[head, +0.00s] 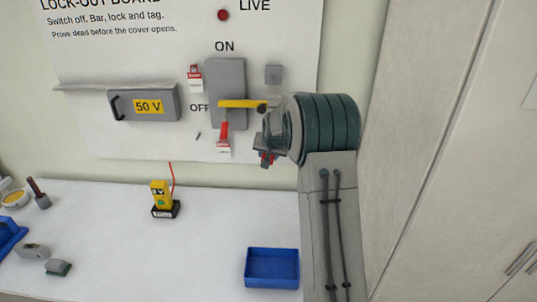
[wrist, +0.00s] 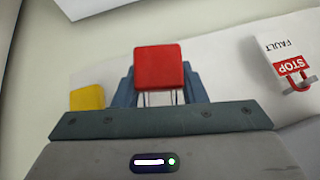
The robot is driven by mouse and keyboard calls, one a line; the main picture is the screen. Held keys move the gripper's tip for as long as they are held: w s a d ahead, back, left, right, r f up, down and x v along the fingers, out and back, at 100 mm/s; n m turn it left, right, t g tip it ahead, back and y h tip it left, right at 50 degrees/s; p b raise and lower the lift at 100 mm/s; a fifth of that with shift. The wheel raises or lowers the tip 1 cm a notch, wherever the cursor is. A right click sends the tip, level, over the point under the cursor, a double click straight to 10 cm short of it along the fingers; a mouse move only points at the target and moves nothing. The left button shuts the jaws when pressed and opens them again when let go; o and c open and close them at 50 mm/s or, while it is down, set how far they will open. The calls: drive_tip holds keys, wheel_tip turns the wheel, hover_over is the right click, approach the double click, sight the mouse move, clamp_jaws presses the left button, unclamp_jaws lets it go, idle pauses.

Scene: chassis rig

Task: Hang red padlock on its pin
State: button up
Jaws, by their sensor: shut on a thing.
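The red padlock (wrist: 160,66) is between my gripper's fingers (wrist: 160,92) in the wrist view, with thin metal lines visible below its red body. In the head view my gripper (head: 268,148) is in front of the board, right of the switch, and only a little red of the padlock (head: 267,159) shows beneath it. A yellow bar (head: 238,104) lies across the grey switch (head: 226,75), its dark right end close to my gripper. The yellow also shows in the wrist view (wrist: 87,97). I cannot clearly make out the pin; a small dark peg (head: 198,136) shows left of the switch.
A red item with a white tag (head: 224,137) hangs below the bar. Another red-and-white tag (head: 194,77) is above left. A grey 50 V cover (head: 145,104) is at left. On the bench are a yellow tester (head: 161,195) and a blue tray (head: 272,268).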

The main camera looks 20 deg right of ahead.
drive_tip(key=w, duration=0.1)
drive_tip(key=w+d, duration=0.1)
drive_tip(key=w, duration=0.1)
drive_tip(key=shift+w+d+f+p, duration=0.25)
drive_tip(key=shift+w+f+p, duration=0.1)
drive_tip(key=shift+w+p, duration=0.05)
idle(0.4)
drive_tip(key=shift+r, duration=0.1)
drive_tip(key=o, duration=1.1)
